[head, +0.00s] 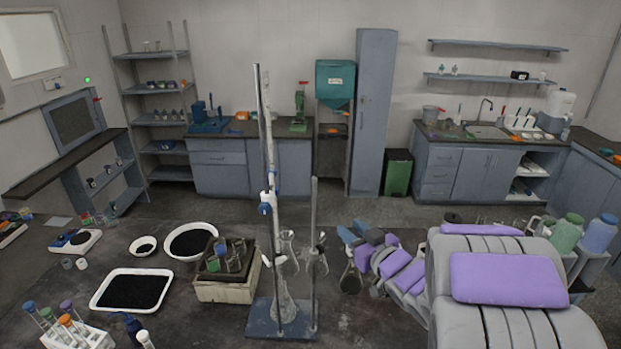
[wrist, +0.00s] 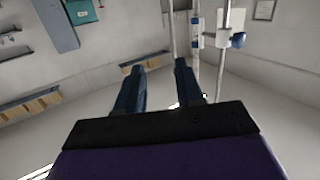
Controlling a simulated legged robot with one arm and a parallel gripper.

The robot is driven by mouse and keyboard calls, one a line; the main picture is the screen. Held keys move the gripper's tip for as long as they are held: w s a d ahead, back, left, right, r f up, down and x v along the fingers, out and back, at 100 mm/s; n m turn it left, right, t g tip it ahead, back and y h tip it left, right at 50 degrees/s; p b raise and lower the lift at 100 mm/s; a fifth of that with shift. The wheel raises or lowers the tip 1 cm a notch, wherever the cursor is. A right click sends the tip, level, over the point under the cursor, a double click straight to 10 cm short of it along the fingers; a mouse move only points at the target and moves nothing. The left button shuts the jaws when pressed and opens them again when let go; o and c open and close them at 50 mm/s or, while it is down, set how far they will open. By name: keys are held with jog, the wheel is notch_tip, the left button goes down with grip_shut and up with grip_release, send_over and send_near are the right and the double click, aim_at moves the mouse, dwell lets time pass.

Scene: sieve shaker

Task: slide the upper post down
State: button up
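A stand with a blue-grey base plate (head: 262,318) is on the near bench in the head view. It carries a tall thin rod (head: 262,120) on the left and a shorter grey rod (head: 314,215) on the right. A white tube with a blue-and-white fitting (head: 268,200) runs beside the tall rod. I cannot tell which part is the upper post. My gripper (head: 352,240) is right of the shorter rod. In the wrist view its two blue fingers (wrist: 157,82) are apart with nothing between them. Rods and the blue-and-white fitting (wrist: 196,30) show beyond the right finger.
Glass flasks (head: 287,252) hang or stand around the rods. A wooden box (head: 225,292) and white trays of black grains (head: 132,307) are left of the stand. Green and blue bottles (head: 567,232) stand at the right. A tube rack (head: 75,335) is at the near left.

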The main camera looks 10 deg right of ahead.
aim_at(315, 195)
jog(key=shift+y, duration=0.8)
jog(key=r+p+x, duration=0.1)
jog(key=p+x, duration=0.1)
jog(key=x, duration=0.4)
jog(key=p+x, duration=0.2)
jog(key=x, duration=0.3)
jog(key=a+r+p+x, duration=0.1)
jog(key=p+x, duration=0.1)
jog(key=x, duration=0.4)
jog(key=shift+w+a+r, duration=0.1)
jog(key=shift+a+r, duration=0.05)
jog(key=shift+r, duration=0.2)
jog(key=shift+c, duration=0.4)
grip_shut()
